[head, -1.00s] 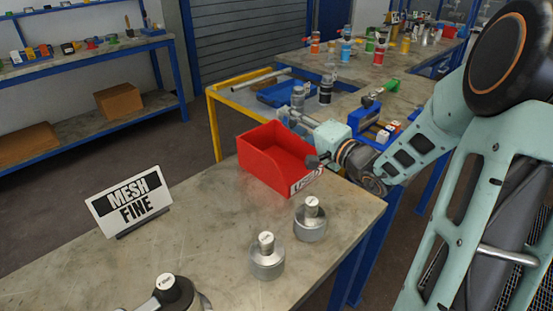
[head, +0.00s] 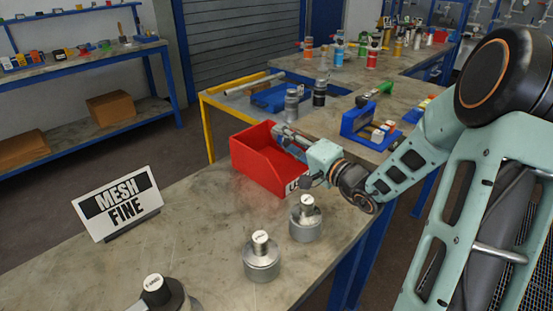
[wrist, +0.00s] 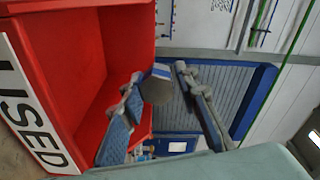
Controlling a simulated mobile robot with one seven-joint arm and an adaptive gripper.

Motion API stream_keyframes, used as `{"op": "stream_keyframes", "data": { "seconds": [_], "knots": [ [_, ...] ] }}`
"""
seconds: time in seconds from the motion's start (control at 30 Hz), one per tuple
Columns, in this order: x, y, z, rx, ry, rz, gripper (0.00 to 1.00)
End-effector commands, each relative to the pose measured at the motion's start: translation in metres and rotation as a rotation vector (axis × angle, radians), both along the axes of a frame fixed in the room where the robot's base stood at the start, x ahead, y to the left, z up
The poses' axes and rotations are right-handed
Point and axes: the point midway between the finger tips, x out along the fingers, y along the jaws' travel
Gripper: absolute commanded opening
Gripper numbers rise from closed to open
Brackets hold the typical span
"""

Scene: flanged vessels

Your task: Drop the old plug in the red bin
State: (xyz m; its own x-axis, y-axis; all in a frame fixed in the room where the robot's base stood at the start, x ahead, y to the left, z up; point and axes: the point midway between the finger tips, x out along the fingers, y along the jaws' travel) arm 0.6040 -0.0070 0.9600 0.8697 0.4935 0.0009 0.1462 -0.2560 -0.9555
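The red bin (head: 262,165) stands on the near workbench, and a label on its front is partly hidden by my arm. In the wrist view the bin (wrist: 85,50) fills the left side, with "USED" on its label. My gripper (head: 279,131) reaches over the bin's right side, its fingers near the back wall. In the wrist view my gripper (wrist: 158,74) has both fingertips at the sides of a grey round plug (wrist: 157,91) with a white and blue band. The plug appears held between them, by the bin's edge.
Two metal flanged vessels (head: 262,258) (head: 305,220) stand in front of the bin, with a third, dark-topped one (head: 160,293) nearer. A "MESH FINE" sign (head: 118,203) stands at the left. A blue tray (head: 275,97) and bottles are behind. The bench's middle is clear.

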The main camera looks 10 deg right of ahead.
Motion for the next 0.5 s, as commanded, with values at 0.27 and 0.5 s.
{"op": "stream_keyframes", "data": {
  "seconds": [0.27, 0.5],
  "knots": [
    [0.0001, 0.0, 0.0005, 0.0, -0.001, 0.0, 0.44],
    [-0.0065, -0.005, -0.0001, -0.002, 0.001, -0.003, 0.44]
  ]
}}
